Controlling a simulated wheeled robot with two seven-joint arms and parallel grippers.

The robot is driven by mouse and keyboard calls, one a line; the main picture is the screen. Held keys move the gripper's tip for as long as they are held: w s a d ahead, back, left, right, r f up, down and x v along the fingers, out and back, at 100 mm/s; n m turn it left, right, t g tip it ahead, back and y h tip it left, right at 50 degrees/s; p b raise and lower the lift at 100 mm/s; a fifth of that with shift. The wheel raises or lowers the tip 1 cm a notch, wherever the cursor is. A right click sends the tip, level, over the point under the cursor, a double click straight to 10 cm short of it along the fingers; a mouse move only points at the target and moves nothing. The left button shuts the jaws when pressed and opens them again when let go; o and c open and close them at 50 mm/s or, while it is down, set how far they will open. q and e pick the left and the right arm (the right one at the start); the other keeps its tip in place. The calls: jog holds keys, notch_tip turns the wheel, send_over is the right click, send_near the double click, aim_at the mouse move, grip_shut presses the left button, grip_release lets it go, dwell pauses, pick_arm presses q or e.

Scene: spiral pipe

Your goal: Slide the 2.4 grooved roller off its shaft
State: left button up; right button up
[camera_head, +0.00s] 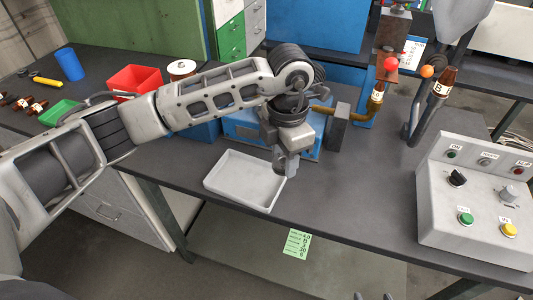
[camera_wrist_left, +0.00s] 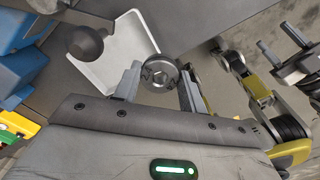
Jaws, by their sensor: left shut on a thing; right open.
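My left gripper (camera_head: 286,168) is in front of the blue machine (camera_head: 245,126), above the back right corner of the white tray (camera_head: 235,184). In the left wrist view its two fingers (camera_wrist_left: 158,82) are shut on a round grey metal roller (camera_wrist_left: 160,69), one on each side. The roller's face shows a hub in the middle. Its size marking cannot be read. The shaft is not clearly seen, and I cannot tell whether the roller is around it. My right gripper (camera_wrist_left: 278,38) shows at the upper right of the left wrist view, open and empty.
A dark round knob (camera_wrist_left: 85,43) on a stem is left of the roller. A control box (camera_head: 478,200) with buttons stands at the right. A red bin (camera_head: 135,80), green bin (camera_head: 58,112) and blue cup (camera_head: 69,63) are at the left.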

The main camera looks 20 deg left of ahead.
aim_at(267, 188)
pick_arm(q)
jog(key=shift+w+a+f+n+p, duration=0.25)
jog(key=shift+a+f+n, duration=0.65)
jog(key=shift+n, duration=1.85)
jog(key=shift+w+a+f+n, duration=0.4)
jog(key=shift+f+n, duration=0.75)
jog(key=shift+n, duration=1.55)
jog(key=shift+w+a+f+n+p, duration=0.2)
jog(key=shift+a+f+n, duration=0.7)
jog(key=shift+n, duration=1.85)
notch_tip(267, 188, down, 4)
jog(key=b, duration=0.2)
jog(key=shift+d+r+b, duration=0.15)
jog(key=shift+b, duration=0.15)
jog(key=shift+f+b, duration=0.6)
jog(key=shift+f, duration=0.15)
pick_arm(e)
jog(key=shift+w+a+f, duration=0.2)
jog(key=shift+w+f, duration=0.05)
jog(key=shift+f, duration=0.2)
pick_arm(q)
jog(key=o, duration=1.1)
jog(key=shift+c, duration=0.2)
